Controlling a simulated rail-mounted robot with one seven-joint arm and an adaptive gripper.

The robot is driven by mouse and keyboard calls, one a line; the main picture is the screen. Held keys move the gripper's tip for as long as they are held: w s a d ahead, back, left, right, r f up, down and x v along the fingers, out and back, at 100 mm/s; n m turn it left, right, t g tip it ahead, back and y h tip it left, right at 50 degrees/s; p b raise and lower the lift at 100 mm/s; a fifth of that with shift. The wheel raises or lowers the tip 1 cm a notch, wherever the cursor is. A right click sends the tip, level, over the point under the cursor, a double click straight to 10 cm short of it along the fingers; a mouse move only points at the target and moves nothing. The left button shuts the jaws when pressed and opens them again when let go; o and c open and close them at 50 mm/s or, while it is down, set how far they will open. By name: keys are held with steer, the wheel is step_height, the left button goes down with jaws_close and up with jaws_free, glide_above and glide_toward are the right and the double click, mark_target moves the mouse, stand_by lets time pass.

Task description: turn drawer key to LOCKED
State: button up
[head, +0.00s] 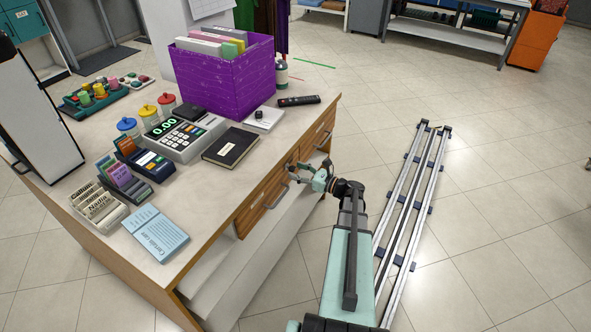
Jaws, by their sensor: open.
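The counter has wooden drawer fronts on its right side, a nearer drawer (252,213) and a farther drawer (311,136), each with a dark bar handle. My gripper (305,173) is open beside the drawer fronts, close to the stretch between the two handles. A small dark spot (289,167) shows on the wood just left of the fingers. It is too small to tell whether it is the drawer key or its lock. I cannot make out the key, its angle or any LOCKED mark. I cannot tell whether the fingers touch anything.
The counter top holds a purple crate (226,85) of folders, a cash register (184,139), a black notebook (230,146), a remote (299,100) and a light blue pad (155,234). An open shelf (250,262) lies below the drawers. Floor right of the rails (412,205) is clear.

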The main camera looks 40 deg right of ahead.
steer(key=shift+w+a, duration=0.25)
steer(key=shift+w, duration=0.35)
jaws_close()
